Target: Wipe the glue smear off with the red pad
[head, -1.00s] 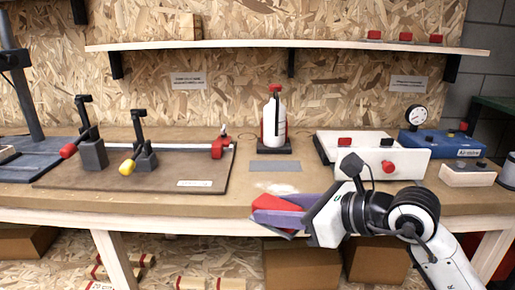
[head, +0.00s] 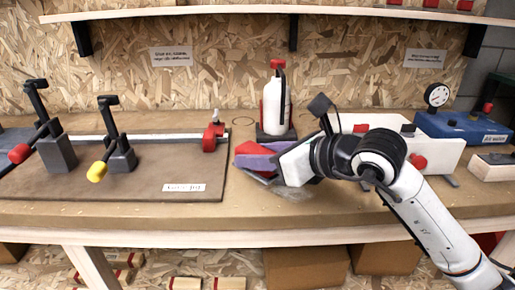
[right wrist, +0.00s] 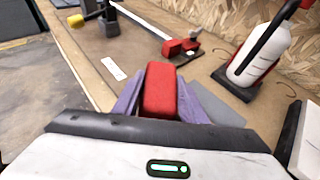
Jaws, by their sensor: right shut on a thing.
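The red pad (head: 249,148) is held between the purple fingers of my right gripper (head: 256,162). In the right wrist view the pad (right wrist: 160,90) stands out between the two fingers, over the bench. The glue smear (head: 293,194) is a faint, pale, shiny patch on the bench, just in front of and below the gripper in the head view. The gripper partly covers that area, so the smear's full extent is hidden. I cannot tell whether the pad touches the bench. My left gripper is not in view.
A white bottle with a red cap (head: 277,102) stands behind the gripper. A brown board (head: 120,180) with toggle clamps lies left. A white box (head: 435,153) and a blue gauge unit (head: 462,131) stand right. A grey patch (right wrist: 222,108) lies beside the gripper.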

